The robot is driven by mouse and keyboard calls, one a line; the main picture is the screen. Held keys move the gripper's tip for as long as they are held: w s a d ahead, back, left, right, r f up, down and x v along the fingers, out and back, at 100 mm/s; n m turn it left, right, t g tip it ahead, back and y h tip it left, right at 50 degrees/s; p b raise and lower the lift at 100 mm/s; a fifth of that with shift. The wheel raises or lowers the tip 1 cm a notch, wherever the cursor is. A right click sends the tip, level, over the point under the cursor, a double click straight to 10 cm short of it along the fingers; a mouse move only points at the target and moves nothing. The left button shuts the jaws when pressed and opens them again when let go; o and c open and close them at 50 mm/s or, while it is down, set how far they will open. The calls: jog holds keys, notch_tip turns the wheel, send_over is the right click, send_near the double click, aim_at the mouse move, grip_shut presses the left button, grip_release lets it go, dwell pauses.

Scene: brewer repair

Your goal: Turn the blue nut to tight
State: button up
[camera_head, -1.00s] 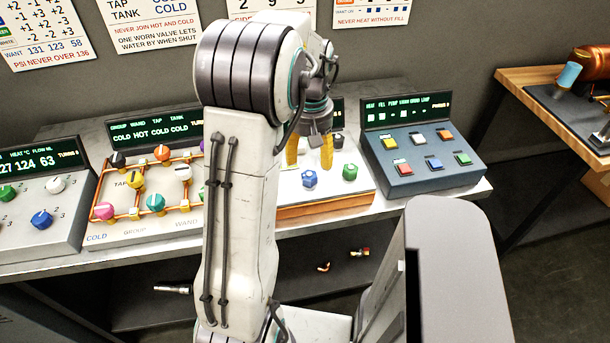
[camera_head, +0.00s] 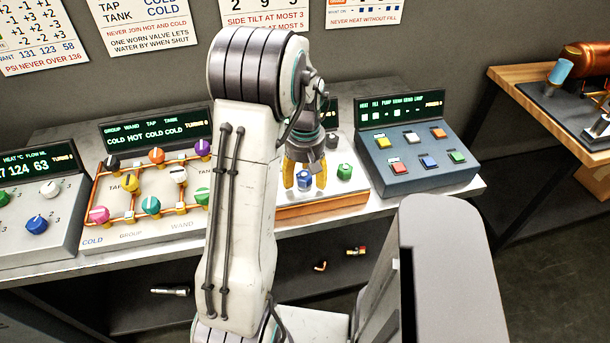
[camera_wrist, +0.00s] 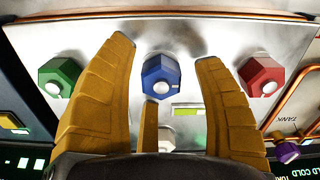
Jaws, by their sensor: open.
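The blue nut (camera_wrist: 161,76) is a hexagonal piece with a pale round spot, set on a light metal plate (camera_wrist: 205,28). In the head view the blue nut (camera_head: 304,180) shows low between the yellow fingers. My gripper (camera_wrist: 165,60) is open in the wrist view, one finger on each side of the blue nut with a visible gap to both. In the head view my gripper (camera_head: 304,178) points down over the nut. Whether the fingertips have reached the nut's height is hard to tell. The nut's marks are too small to read.
A green nut (camera_wrist: 61,77) and a red nut (camera_wrist: 262,75) flank the blue one on the plate. A white-topped piece (camera_wrist: 167,138) sits near the palm. A button panel (camera_head: 415,160) stands to the right, and a panel of coloured knobs (camera_head: 150,205) to the left.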

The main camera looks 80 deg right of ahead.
jog(key=shift+f, duration=0.2)
jog(key=c, duration=1.2)
